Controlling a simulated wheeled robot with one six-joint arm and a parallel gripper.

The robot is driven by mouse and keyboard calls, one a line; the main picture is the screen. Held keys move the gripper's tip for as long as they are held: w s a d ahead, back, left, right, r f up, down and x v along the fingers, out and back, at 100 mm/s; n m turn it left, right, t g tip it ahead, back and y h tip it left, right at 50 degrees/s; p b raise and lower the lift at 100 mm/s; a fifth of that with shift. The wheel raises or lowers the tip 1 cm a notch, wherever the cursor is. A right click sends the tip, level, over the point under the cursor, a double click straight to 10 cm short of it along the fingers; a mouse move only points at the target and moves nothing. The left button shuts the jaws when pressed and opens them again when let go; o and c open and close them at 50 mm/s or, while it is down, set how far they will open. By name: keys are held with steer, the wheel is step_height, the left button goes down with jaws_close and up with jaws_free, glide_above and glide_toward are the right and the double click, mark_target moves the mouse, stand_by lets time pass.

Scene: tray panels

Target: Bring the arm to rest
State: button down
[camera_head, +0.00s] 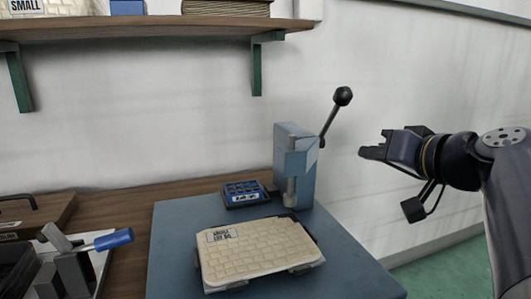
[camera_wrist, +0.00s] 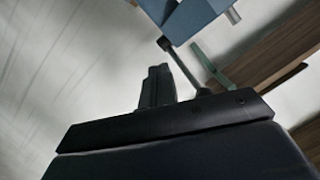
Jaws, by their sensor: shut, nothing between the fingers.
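My gripper (camera_head: 372,152) is shut and empty. It is held in the air at the right of the head view, pointing left, to the right of the blue press (camera_head: 294,160) and apart from it. In the wrist view the shut fingers (camera_wrist: 157,86) show at the middle, with the black gripper body below them. The press's blue housing (camera_wrist: 198,14) shows at the top of the wrist view, and its lever (camera_wrist: 180,62) runs behind the fingers.
A cream woven-pattern tray panel (camera_head: 260,250) with a label lies on the blue plate (camera_head: 170,250). A small box of blue items (camera_head: 245,192) sits behind it. A blue-handled clamp (camera_head: 112,240) stands at left. A shelf (camera_head: 150,27) spans the wall. Floor at right is clear.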

steer(key=shift+g, duration=0.3)
steer(key=shift+f+b, duration=0.7)
steer(key=shift+f, duration=1.6)
steer(key=w+r+g+h+p, duration=0.1)
steer(key=r+p, duration=0.5)
steer(key=p, duration=0.8)
steer(key=w+a+r+g+h+p, duration=0.1)
steer(key=r+g+p, duration=0.3)
steer(key=p, duration=1)
step_height(320, 180, up, 2)
steer(key=shift+w+r+m, duration=0.2)
steer(key=shift+w+m, duration=0.1)
steer(key=shift+w, duration=0.45)
steer(key=shift+a+p, duration=0.1)
steer(key=shift+p, duration=0.2)
